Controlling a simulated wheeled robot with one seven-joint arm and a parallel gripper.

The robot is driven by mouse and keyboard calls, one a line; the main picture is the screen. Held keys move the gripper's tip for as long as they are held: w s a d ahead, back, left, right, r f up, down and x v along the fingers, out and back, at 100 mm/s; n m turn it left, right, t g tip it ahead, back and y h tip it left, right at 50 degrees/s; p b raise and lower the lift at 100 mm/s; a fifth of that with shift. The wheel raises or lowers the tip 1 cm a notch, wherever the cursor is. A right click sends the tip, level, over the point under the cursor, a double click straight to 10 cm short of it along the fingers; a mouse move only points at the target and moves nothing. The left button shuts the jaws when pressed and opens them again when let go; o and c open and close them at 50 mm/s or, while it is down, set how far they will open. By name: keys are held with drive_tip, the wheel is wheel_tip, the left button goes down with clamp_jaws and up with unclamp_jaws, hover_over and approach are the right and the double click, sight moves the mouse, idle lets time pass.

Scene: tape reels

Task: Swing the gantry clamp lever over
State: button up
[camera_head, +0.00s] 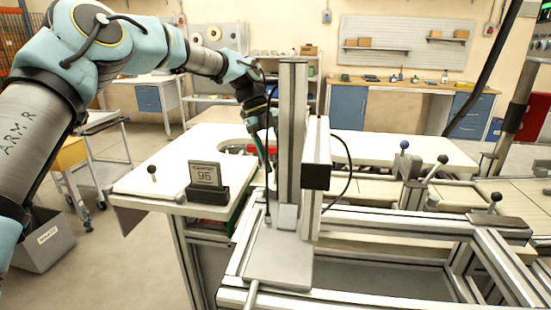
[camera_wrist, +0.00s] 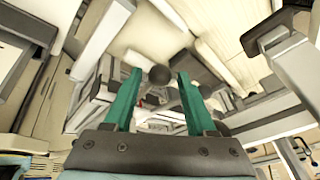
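The grey metal gantry (camera_head: 291,150) stands upright on the frame in the middle of the head view. My gripper (camera_head: 264,165) points down just left of its column. In the wrist view the two green fingers of my gripper (camera_wrist: 159,72) are open. A dark round knob (camera_wrist: 159,75) shows between the fingertips; I see no clear contact, and its depth is hard to judge. The knob's lever arm is not clear, and I cannot make out this knob in the head view.
A counter display (camera_head: 205,176) reading 95 and a dark-knobbed lever (camera_head: 152,171) stand on the left white table. A blue-knobbed lever (camera_head: 404,147) and two dark-knobbed levers (camera_head: 442,160) (camera_head: 495,198) stand at right. A cable (camera_head: 347,165) loops beside the gantry.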

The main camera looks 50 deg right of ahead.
drive_tip(key=shift+o, duration=0.5)
